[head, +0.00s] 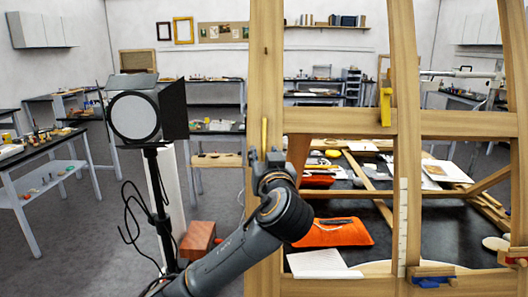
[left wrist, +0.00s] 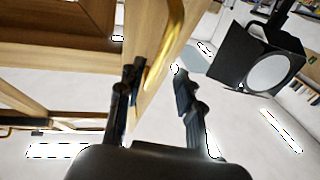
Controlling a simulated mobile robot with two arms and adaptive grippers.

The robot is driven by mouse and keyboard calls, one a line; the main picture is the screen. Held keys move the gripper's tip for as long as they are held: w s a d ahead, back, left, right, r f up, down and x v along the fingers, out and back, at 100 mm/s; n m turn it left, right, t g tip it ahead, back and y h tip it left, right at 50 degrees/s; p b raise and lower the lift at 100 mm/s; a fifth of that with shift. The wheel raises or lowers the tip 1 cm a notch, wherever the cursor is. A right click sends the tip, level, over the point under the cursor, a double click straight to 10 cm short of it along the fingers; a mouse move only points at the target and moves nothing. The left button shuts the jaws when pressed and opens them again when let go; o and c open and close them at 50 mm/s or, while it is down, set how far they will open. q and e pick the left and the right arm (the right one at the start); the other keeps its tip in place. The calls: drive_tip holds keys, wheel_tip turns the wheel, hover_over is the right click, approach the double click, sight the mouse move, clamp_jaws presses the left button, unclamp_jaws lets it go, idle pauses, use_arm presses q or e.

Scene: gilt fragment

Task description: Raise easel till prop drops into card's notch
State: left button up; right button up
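The large wooden easel frame (head: 266,70) stands close in front of me, with uprights and a crossbar (head: 455,123). A yellow bar-like handle (head: 264,133) is on its left upright; it looks curved and brassy in the left wrist view (left wrist: 166,45). My left gripper (head: 272,165) is at that upright, just below the handle. In the left wrist view my left gripper (left wrist: 160,90) has its fingers apart, with the wooden edge between or behind them; contact is unclear. A pale strip with marks (head: 402,225) runs along another upright. I cannot identify the prop or the card's notch. My right gripper is not visible.
Behind the easel, a dark table (head: 385,250) carries an orange pouch (head: 335,232), papers and wooden bars. A lamp (head: 134,117) on a stand is left of my arm, near a red-brown box (head: 198,240).

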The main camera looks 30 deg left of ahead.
use_arm(q)
drive_tip(key=v, duration=1)
drive_tip(key=shift+r, duration=0.1)
